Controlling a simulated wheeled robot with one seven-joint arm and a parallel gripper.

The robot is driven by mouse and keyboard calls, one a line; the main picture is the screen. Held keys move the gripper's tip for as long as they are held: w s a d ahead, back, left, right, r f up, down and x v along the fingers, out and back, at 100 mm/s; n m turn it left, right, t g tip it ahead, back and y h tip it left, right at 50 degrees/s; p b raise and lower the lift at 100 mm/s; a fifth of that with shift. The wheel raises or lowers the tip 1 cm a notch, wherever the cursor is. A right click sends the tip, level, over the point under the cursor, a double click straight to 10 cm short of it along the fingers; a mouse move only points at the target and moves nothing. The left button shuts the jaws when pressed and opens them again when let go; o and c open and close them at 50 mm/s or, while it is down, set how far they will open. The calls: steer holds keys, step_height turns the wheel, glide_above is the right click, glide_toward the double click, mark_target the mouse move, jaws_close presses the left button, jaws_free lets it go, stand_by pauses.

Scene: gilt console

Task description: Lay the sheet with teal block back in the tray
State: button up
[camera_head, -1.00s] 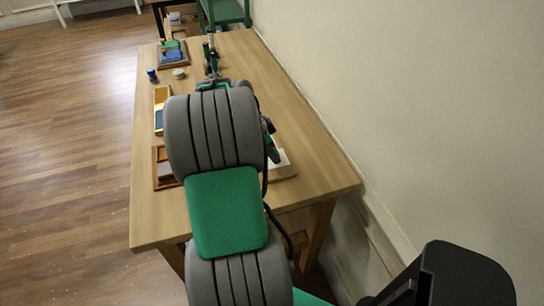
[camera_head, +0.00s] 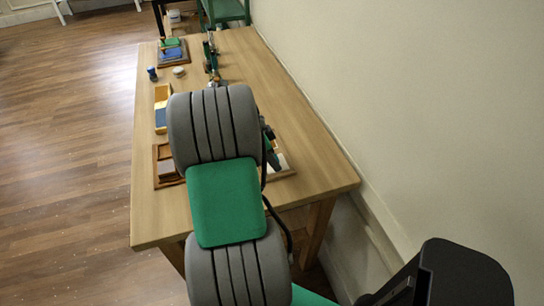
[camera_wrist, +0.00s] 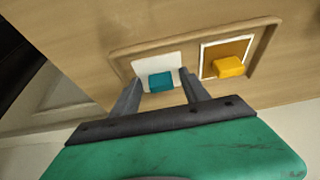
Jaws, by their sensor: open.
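The sheet with teal block is a white sheet (camera_wrist: 143,67) with a small teal block (camera_wrist: 161,81) on it. In the wrist view it lies at the left part of a shallow wooden tray (camera_wrist: 195,36) with a raised rim. Whether the sheet is fully flat on the tray floor I cannot tell. My gripper (camera_wrist: 164,91) is open, one finger on each side of the teal block, with no clear contact. The fingers and palm hide the near edge of the sheet and tray. In the head view my arm hides most of this tray.
A white-bordered orange-brown sheet (camera_wrist: 211,49) with a yellow block (camera_wrist: 229,67) lies in the tray's right part. On the wooden table (camera_head: 225,47) are a yellow and blue tray (camera_head: 161,106), a dark cylinder (camera_head: 152,73) and a white round piece (camera_head: 179,71). A wall runs along the right.

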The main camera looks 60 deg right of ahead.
steer(key=v, duration=1.2)
steer(key=w+a+r+n+t, duration=0.2)
steer(key=w+a+n+t, duration=0.1)
steer(key=w+a+n, duration=0.85)
steer(key=s+a+f+n+t+y, duration=0.1)
steer(key=a+n, duration=0.7)
steer(key=a, duration=0.6)
steer(key=s+a+f+n+t+y, duration=0.1)
steer(key=a+n+t+y, duration=0.1)
steer(key=a+n, duration=0.6)
steer(key=a, duration=0.6)
steer(key=shift+s+f+t+b, duration=0.2)
steer(key=shift+s+t+b, duration=0.1)
steer(key=shift+s+b, duration=0.1)
